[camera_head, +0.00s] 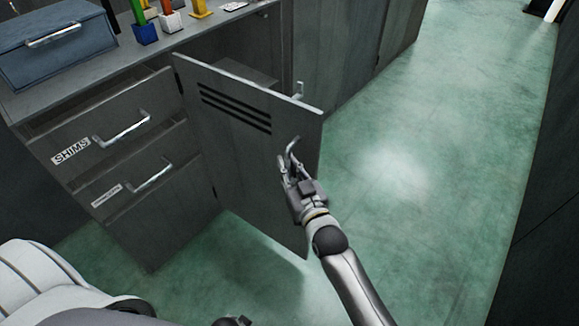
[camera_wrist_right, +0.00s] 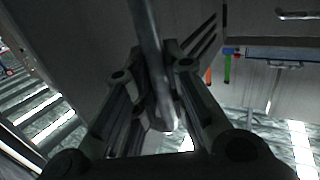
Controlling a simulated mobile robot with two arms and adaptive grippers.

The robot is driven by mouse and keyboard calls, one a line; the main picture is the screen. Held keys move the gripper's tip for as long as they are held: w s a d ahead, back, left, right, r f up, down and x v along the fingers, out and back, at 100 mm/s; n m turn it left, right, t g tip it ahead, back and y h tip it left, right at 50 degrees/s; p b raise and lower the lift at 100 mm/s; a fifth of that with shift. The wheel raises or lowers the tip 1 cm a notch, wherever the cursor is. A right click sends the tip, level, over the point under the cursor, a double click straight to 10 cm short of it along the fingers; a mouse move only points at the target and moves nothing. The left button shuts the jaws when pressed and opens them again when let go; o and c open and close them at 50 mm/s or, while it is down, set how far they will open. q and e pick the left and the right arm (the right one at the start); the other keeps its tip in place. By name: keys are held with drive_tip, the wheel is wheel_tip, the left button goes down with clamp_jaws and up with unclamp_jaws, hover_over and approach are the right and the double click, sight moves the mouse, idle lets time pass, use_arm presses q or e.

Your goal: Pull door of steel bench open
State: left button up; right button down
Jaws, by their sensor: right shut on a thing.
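The steel bench (camera_head: 150,230) is dark grey, with two drawers on the left and a door (camera_head: 240,150) on the right. The door is swung part way out from the bench and has several dark vent slots near its top. My right gripper (camera_head: 290,172) is at the free side of the door, shut on the metal door handle (camera_head: 293,147). In the right wrist view the handle (camera_wrist_right: 148,50) runs down between the two fingers of the gripper (camera_wrist_right: 160,110). My left gripper does not clearly show.
The upper drawer (camera_head: 110,130), labelled SHIMS, and the lower drawer (camera_head: 140,180) have bar handles. A blue-grey toolbox (camera_head: 60,60) and several coloured items stand on the bench top. The green floor (camera_head: 420,150) is clear to the right of the door.

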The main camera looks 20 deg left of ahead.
drive_tip(key=shift+a+r, duration=0.1)
drive_tip(key=shift+r, duration=0.05)
drive_tip(key=c, duration=1.5)
unclamp_jaws()
drive_tip(key=shift+a, duration=0.1)
drive_tip(key=shift+o, duration=0.2)
drive_tip(key=shift+s+d, duration=0.15)
drive_tip(key=shift+d, duration=0.1)
drive_tip(key=v, duration=1.1)
drive_tip(key=shift+s+d, duration=0.2)
